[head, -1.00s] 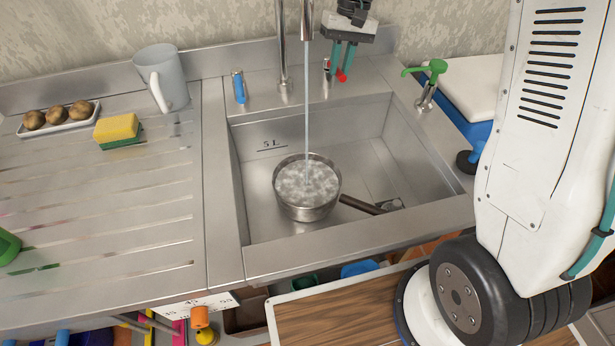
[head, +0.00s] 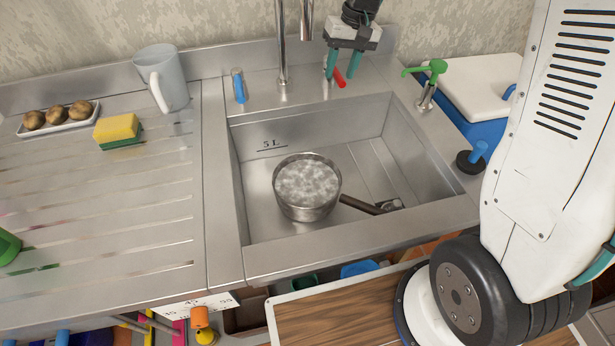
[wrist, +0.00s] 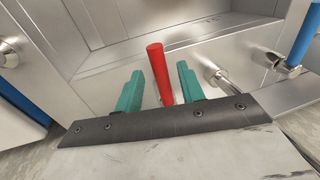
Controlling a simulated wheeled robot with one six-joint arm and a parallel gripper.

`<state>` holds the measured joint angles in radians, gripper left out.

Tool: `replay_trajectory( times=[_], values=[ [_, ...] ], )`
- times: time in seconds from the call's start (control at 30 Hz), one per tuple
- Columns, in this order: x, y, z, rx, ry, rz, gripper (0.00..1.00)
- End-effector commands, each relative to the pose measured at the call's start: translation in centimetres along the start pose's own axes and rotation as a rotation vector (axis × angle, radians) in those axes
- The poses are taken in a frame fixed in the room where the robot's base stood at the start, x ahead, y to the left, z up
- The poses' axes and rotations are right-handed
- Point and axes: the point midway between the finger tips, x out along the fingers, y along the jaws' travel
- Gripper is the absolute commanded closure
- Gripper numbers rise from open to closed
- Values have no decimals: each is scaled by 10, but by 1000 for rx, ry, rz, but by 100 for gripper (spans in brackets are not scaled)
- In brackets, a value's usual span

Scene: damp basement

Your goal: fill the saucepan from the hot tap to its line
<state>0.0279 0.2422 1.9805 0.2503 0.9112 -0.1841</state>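The steel saucepan (head: 307,212) stands upright on the sink floor under the spout (head: 306,22), its dark handle pointing right. Pale, mottled water (head: 307,184) fills it to near the rim; I cannot make out a line on the pan. No stream falls from the spout. The red hot tap lever (head: 339,77) is at the back right of the sink. My gripper (head: 343,68) is at this lever with its teal fingers apart. In the wrist view the red lever (wrist: 159,72) stands between the fingers, with narrow gaps on both sides.
The sink wall (head: 410,150) carries a "5 L" mark. A blue tap lever (head: 239,86) stands left of the spout, a green-topped dispenser (head: 428,80) to the right.

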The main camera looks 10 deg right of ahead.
Motion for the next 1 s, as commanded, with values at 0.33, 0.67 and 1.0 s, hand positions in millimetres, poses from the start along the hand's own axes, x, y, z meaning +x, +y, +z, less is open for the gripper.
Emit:
replay_trajectory(
  times=[0.33, 0.67, 1.0],
  values=[
    [-37, 0, 0, 0, 2, 0, 61],
    [-63, 0, 0, 0, 1, 0, 61],
    [-64, 0, 0, 0, 0, 0, 61]
  ],
)
